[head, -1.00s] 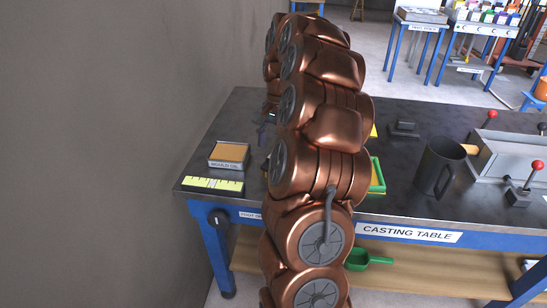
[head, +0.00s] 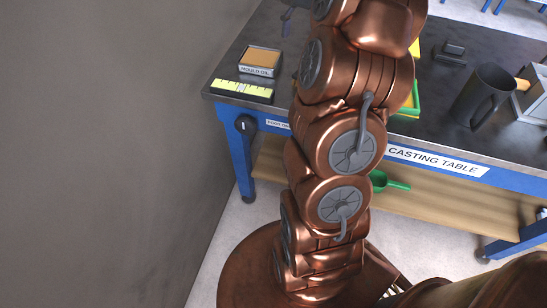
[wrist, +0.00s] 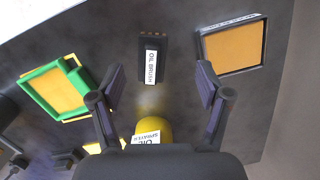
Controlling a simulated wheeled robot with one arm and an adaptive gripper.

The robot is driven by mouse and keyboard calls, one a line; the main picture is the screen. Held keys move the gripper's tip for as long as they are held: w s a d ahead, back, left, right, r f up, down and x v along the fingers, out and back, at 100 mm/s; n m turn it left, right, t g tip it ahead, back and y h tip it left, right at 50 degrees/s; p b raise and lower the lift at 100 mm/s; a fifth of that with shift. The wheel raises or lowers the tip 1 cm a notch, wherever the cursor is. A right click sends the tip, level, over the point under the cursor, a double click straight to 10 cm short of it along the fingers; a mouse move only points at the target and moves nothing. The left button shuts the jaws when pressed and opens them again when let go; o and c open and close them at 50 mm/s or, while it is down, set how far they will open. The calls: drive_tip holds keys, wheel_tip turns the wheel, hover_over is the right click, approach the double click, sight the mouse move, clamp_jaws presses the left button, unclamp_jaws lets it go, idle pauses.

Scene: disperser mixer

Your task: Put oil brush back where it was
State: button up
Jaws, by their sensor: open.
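In the wrist view, a small dark block labelled OIL BRUSH (wrist: 152,60) lies on the dark table. It is seen past the fingertips, between their lines. I cannot tell whether it is the brush or its rest. My gripper (wrist: 161,78) is open, with nothing seen clasped between its fingers. A yellow rounded thing (wrist: 153,128) with a white label shows close to the palm; its label is partly cut off and only OIL reads clearly. In the head view my arm hides the block, and the gripper is mostly out of sight.
The mould oil tray with an orange pad (head: 261,61) is at the table's left; it also shows in the wrist view (wrist: 235,47). A yellow scale strip (head: 242,90) lies before it. A green-framed yellow tray (wrist: 55,90) is opposite. A dark mug (head: 482,95) stands right. A wall is left.

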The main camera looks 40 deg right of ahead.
drive_tip(key=s+a+n+g, duration=0.1)
drive_tip(key=s+a+n, duration=0.25)
drive_tip(key=a, duration=0.65)
drive_tip(key=s+a+n, duration=0.3)
drive_tip(key=a+n, duration=0.1)
drive_tip(key=a, duration=0.6)
drive_tip(key=s+a+f+n+h, duration=0.1)
drive_tip(key=s+a+f+n, duration=0.2)
drive_tip(key=s, duration=0.6)
drive_tip(key=s+a+f+n+g, duration=0.1)
drive_tip(key=s+a+f+n, duration=0.2)
drive_tip(key=s, duration=0.6)
drive_tip(key=a+f, duration=0.2)
drive_tip(key=a, duration=0.1)
drive_tip(key=shift+s+a+f+n+h, duration=0.15)
drive_tip(key=shift+a+f+n+h, duration=0.05)
drive_tip(key=shift+n+h, duration=0.2)
drive_tip(key=s+p+v, duration=0.2)
drive_tip(key=p+v, duration=0.9)
drive_tip(key=shift+r+t, duration=0.3)
drive_tip(key=shift+r, duration=0.3)
drive_tip(key=shift+w, duration=0.1)
